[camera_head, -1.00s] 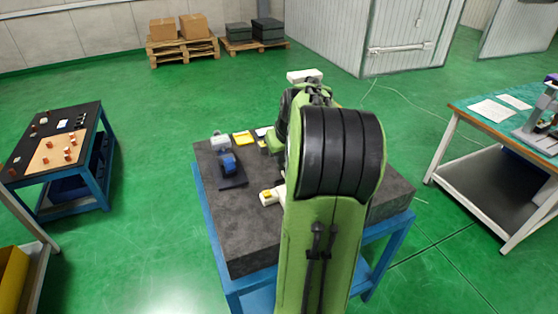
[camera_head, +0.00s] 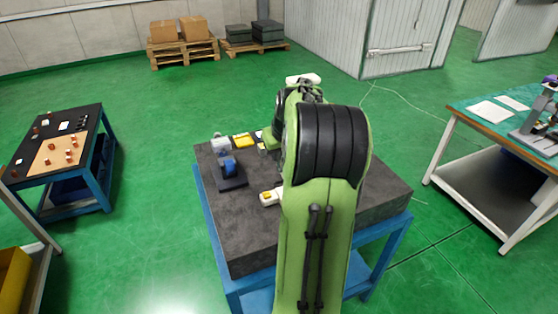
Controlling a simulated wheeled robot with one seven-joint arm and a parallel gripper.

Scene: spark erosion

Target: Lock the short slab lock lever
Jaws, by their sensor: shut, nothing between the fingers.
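A dark stone slab (camera_head: 240,235) lies on a blue frame in the middle of the head view. My green and black arm reaches over it and hides its right and far middle part. My gripper is hidden behind the arm. I cannot make out the short slab lock lever; it is hidden or too small to tell. On the slab's left side stands a blue item on a dark base (camera_head: 231,175). A white block with a yellow top (camera_head: 269,197) sits at the slab's middle, beside my arm.
A yellow tray (camera_head: 243,140) and a grey-white item (camera_head: 220,143) stand at the slab's far left edge. A dark-topped blue table (camera_head: 88,115) is at the left. A workbench (camera_head: 470,125) is at the right. Green floor between them is clear.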

